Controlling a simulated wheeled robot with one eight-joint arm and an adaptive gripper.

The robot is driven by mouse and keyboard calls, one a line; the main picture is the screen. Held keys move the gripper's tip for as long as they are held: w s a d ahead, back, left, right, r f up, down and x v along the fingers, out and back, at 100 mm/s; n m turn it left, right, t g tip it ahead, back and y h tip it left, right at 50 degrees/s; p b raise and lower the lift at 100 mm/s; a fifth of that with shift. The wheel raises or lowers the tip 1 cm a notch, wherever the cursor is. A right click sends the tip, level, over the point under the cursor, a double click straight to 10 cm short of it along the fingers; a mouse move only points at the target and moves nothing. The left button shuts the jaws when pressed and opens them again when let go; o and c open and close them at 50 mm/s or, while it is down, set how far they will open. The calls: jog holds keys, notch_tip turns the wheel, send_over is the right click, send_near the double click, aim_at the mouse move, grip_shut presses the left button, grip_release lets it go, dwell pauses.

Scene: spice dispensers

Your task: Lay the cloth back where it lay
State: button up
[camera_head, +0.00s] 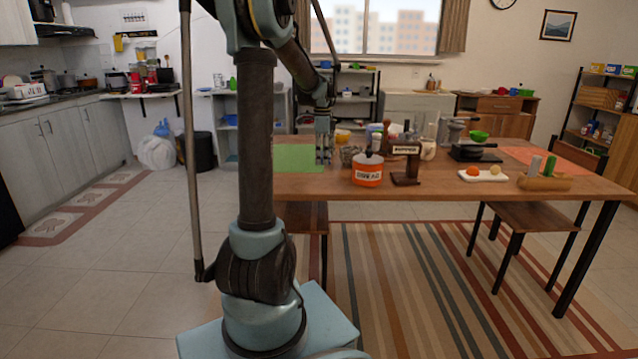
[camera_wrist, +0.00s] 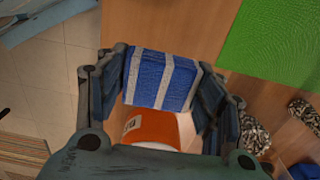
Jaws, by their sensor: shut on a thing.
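The cloth (camera_wrist: 150,80) is blue with white stripes and looks folded into a small block. In the wrist view it sits between the two fingers of my gripper (camera_wrist: 166,76), which is shut on it. In the head view my gripper (camera_head: 323,155) points down over the left part of the table, in front of the green mat (camera_head: 296,157). I cannot make out the cloth there. In the wrist view the green mat (camera_wrist: 272,42) lies at the upper right, apart from the cloth.
An orange canister with a label (camera_head: 367,172) stands right of my gripper; an orange and white thing (camera_wrist: 152,129) shows beside the cloth. Patterned jars (camera_wrist: 254,134) are close by. A wooden stand with a sign (camera_head: 406,165) and a white board (camera_head: 483,176) are farther right on the table (camera_head: 440,188).

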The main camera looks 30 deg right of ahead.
aim_at(321, 183)
jog(key=shift+f, duration=4.35)
jog(key=o, duration=1)
jog(key=shift+f, duration=0.1)
